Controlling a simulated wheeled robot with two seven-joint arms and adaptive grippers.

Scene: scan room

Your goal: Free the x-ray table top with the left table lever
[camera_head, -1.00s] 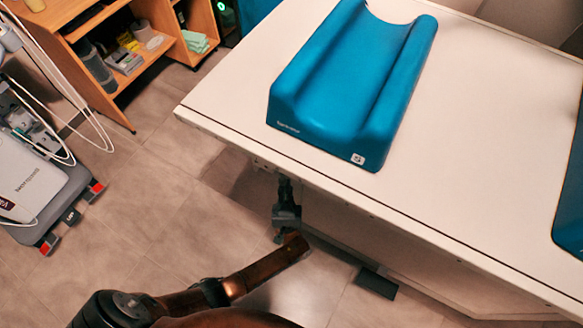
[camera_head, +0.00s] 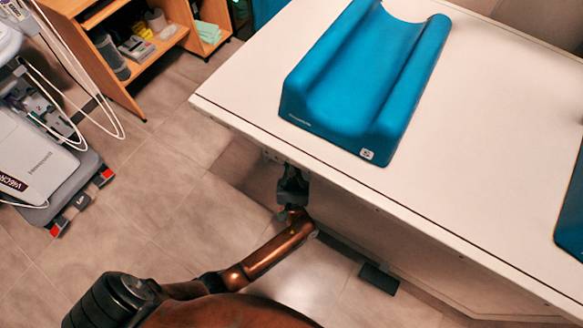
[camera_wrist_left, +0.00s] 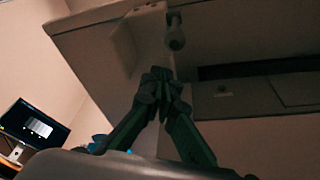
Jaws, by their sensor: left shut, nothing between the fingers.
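The white x-ray table top (camera_head: 480,150) fills the right of the head view. In the left wrist view its underside (camera_wrist_left: 100,18) is seen from below. A lever with a rounded knob (camera_wrist_left: 175,38) hangs from that underside, just beyond my fingertips; I take it for the left table lever. In the head view the table edge hides the knob. My left gripper (camera_head: 291,172) points up beneath the near table edge. In the left wrist view its fingers (camera_wrist_left: 160,76) are together and empty, with a small gap to the knob.
A blue cushion (camera_head: 365,85) lies on the table, with another blue pad (camera_head: 571,215) at the right. A black pedal (camera_head: 379,279) is on the floor below. A medical cart (camera_head: 40,165) and wooden shelf (camera_head: 125,80) stand left. Floor between cart and table is clear.

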